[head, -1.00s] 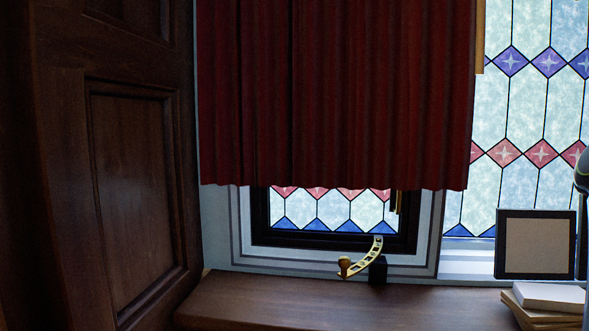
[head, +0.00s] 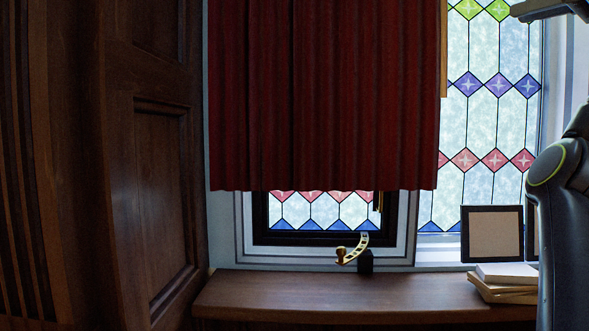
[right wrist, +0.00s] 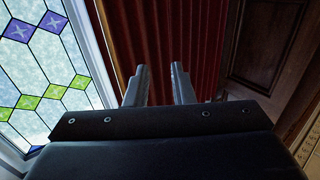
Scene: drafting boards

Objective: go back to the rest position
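My right gripper (right wrist: 159,72) shows in the right wrist view with its two fingers apart and nothing between them. It points up toward the red curtain and touches nothing that I can see. In the head view, part of my right gripper (head: 545,9) shows at the top right corner, in front of the stained-glass window (head: 490,125). My right arm rises along the right edge. My left gripper is in neither view.
A red curtain (head: 320,95) hangs over a small dark-framed window. A brass crank (head: 352,250) stands at the sill below it. A dark-framed picture (head: 492,234) and stacked books (head: 507,275) sit beside my right arm. Wood panelling (head: 160,190) lines the left. The wooden ledge (head: 290,292) is mostly clear.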

